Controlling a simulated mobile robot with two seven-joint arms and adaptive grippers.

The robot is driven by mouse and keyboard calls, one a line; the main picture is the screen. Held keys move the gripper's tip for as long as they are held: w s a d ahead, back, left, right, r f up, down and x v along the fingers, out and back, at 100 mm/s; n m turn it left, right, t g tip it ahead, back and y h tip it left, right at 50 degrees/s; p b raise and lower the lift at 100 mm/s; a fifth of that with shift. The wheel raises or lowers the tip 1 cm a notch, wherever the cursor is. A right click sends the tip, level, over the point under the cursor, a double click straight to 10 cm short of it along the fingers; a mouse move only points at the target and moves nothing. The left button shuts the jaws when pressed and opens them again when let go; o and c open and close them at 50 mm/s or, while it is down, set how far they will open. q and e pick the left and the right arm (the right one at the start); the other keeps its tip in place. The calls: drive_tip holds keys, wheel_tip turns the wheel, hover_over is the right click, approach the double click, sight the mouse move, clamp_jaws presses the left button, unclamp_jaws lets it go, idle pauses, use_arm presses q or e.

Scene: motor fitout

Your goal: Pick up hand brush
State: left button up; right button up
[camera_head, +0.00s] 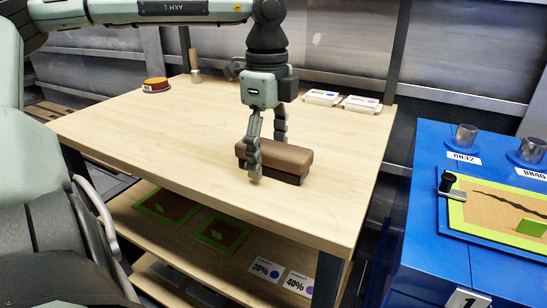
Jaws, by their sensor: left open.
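The hand brush (285,158) is a brown block with a darker underside, lying on the light wooden table (150,125). My left gripper (268,152) points down over the left part of the brush. Its fingers are apart, one on the near side and the other towards the far side of the brush. The near finger hides part of the brush's left end. I cannot tell whether the fingers touch it. My right gripper is not in view.
A round orange-topped item (156,85) and a wooden-handled tool (195,68) stand at the back left. Two white labelled packs (340,101) lie at the back right. A blue bench (428,190) stands to the right. The table's front left is clear.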

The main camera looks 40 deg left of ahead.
use_arm(q)
drive_tip(key=c, duration=1.4)
